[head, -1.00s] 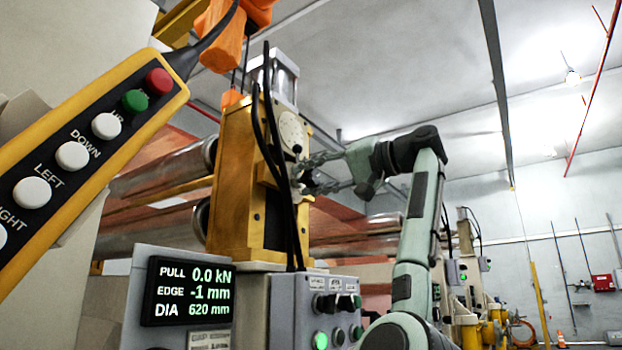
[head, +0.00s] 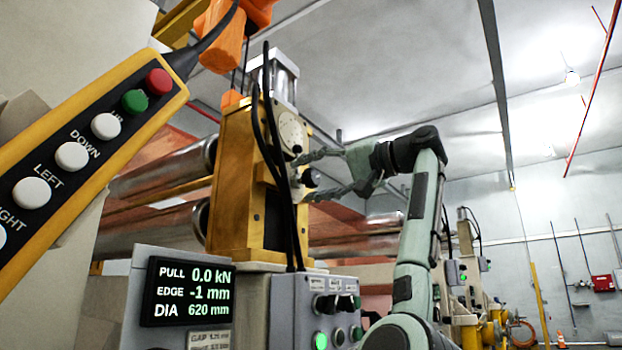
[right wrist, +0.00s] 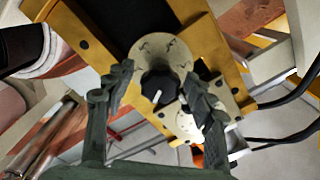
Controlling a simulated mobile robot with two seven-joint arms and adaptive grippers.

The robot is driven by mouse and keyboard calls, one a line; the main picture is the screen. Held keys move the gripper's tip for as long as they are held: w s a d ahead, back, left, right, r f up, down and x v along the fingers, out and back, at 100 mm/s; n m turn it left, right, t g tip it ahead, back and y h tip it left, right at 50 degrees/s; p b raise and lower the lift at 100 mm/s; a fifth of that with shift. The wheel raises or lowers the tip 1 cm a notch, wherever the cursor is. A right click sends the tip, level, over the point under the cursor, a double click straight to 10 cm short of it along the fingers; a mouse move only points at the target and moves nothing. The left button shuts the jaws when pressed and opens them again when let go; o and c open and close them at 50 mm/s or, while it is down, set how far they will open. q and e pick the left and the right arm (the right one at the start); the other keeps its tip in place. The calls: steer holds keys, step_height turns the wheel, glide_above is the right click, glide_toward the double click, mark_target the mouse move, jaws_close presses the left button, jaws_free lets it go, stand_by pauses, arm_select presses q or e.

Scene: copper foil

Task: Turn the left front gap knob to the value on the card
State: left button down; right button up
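A black knob (head: 311,178) with a white pointer line is on the yellow machine housing (head: 229,170). In the right wrist view the knob (right wrist: 159,86) sits in front of a round beige dial plate (right wrist: 158,52). My right gripper (head: 305,178) is open, with one finger on each side of the knob. In the right wrist view both fingers of the right gripper (right wrist: 158,78) stand apart from the knob. A card (head: 209,338) starting with "GAP" is at the bottom of the head view; its value is too small to read surely. My left gripper is out of view.
A display (head: 188,292) reads PULL 0.0 kN, EDGE -1 mm, DIA 620 mm. A grey control box (head: 318,290) stands below the housing. Black cables (head: 283,170) hang beside the knob. A yellow button pendant (head: 85,150) fills the left foreground.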

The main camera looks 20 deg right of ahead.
steer(key=v, duration=1.2)
stand_by(0.5)
